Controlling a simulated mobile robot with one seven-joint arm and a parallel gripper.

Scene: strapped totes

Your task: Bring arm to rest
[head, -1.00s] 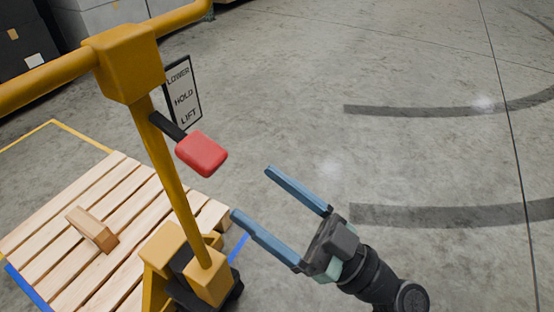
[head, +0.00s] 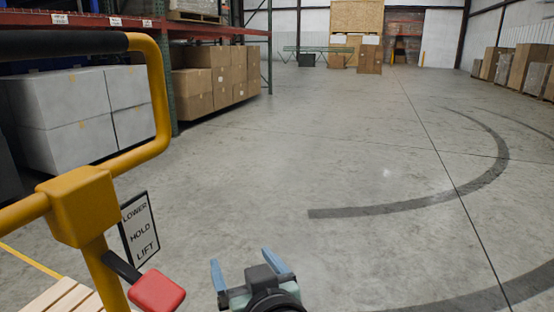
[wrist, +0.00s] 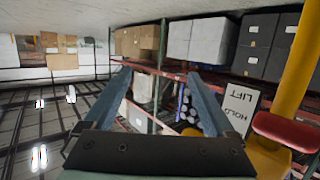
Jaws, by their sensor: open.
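My gripper (head: 240,268) is at the bottom middle of the head view, open and empty, its two blue fingers apart and pointing away from me. In the wrist view my gripper (wrist: 162,85) also shows open, with nothing between the fingers. It is to the right of a yellow pallet jack handle (head: 85,205) and its red lever (head: 157,291), with a visible gap. The rest of my arm is mostly out of view below.
A sign (head: 139,230) reading LOWER, HOLD, LIFT stands by the lever. A wooden pallet (head: 62,298) is at bottom left. White boxes (head: 75,115) and brown cartons (head: 212,85) sit at the rack (head: 190,32). The floor ahead and right is clear.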

